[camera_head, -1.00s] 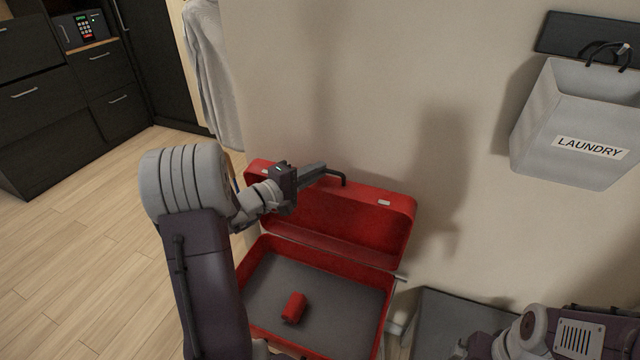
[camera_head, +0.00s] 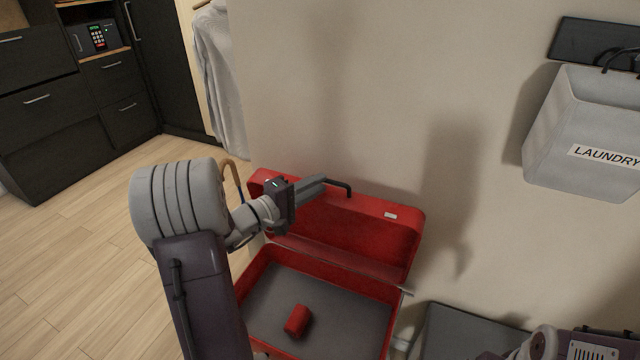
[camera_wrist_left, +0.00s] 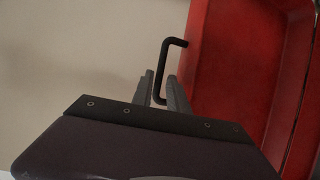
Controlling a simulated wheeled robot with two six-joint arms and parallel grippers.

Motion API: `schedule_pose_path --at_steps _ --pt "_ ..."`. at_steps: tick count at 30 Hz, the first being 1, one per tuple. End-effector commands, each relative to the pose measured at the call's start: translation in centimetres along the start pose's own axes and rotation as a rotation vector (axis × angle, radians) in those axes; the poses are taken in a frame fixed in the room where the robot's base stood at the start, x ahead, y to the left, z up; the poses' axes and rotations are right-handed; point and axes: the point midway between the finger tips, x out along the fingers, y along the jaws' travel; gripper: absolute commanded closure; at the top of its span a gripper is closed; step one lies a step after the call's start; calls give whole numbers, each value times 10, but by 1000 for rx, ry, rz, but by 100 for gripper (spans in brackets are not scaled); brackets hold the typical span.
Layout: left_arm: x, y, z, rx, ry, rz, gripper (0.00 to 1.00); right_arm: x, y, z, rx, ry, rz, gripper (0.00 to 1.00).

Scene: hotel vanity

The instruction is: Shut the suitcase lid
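The red suitcase (camera_head: 275,331) stands open against the wall, its base with a grey lining. Its lid (camera_head: 375,236) is raised and leans back toward the wall. A black bent handle (camera_head: 338,185) sticks out at the lid's upper edge. My left gripper (camera_head: 318,182) is at this handle. In the left wrist view, its two fingers (camera_wrist_left: 161,82) are apart, with the lower end of the handle (camera_wrist_left: 177,42) between them. Contact cannot be told. My right arm shows at the lower right, its fingers out of view.
A small red cylinder (camera_head: 297,321) lies inside the suitcase base. A dark-topped stand or box (camera_head: 455,332) is right of the suitcase. A laundry bag (camera_head: 570,125) hangs on the wall. Dark cabinets with a safe (camera_head: 93,37) stand at left, with clear wooden floor before them.

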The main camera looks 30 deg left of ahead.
Motion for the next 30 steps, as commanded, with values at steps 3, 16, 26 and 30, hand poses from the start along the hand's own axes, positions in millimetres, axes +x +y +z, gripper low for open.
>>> schedule_pose_path --at_steps 3,16,26,30 --pt "-23 0 -2 0 7 0 81 2 0 0 0 0 0 1" --pt "-76 0 0 -1 0 0 81 2 0 0 0 0 0 1" --pt "-75 0 0 -1 1 0 81 2 0 0 0 0 0 1" --pt "-70 0 6 0 -18 0 81 2 0 0 0 0 0 1"
